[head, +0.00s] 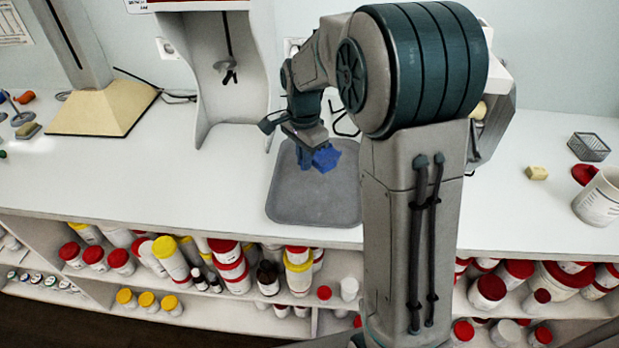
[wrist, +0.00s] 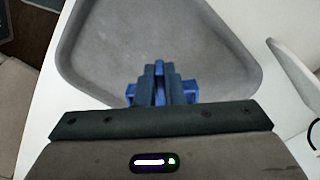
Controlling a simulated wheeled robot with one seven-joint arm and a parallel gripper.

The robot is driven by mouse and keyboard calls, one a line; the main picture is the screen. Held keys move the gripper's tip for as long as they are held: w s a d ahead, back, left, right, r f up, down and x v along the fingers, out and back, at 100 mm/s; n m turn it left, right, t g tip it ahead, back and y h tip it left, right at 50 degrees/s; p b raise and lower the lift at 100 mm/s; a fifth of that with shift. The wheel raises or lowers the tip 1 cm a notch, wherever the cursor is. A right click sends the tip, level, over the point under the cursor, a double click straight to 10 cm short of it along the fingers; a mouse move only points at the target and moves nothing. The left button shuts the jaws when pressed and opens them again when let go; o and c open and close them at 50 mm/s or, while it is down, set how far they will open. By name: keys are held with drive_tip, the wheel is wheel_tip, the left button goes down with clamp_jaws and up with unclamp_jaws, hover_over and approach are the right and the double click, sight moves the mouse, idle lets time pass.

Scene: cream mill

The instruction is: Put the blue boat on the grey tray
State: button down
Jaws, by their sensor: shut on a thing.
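The blue boat (head: 326,158) is at my gripper (head: 305,150) in the head view, over the back part of the grey tray (head: 300,205). In the wrist view the boat (wrist: 190,90) shows on both sides of the dark fingers of my gripper (wrist: 160,75), which are shut on it. The grey tray (wrist: 170,35) fills much of the wrist view beyond the fingers. I cannot tell whether the boat touches the tray. My arm hides the tray's right side in the head view.
The white counter (head: 150,180) is clear left of the tray. A white mixer-like stand (head: 225,80) is behind it. On the right are a yellow block (head: 537,173), a grey wire basket (head: 589,147) and a white beaker (head: 600,197). Shelves below hold several jars.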

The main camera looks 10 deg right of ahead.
sight(305, 189)
wheel_tip(305, 189, down, 7)
drive_tip(key=shift+r, duration=0.15)
idle(0.4)
drive_tip(key=shift+f, duration=0.25)
drive_tip(key=c, duration=1.5)
unclamp_jaws()
drive_tip(key=shift+r, duration=0.1)
drive_tip(key=shift+c, duration=0.2)
drive_tip(key=shift+r, duration=0.15)
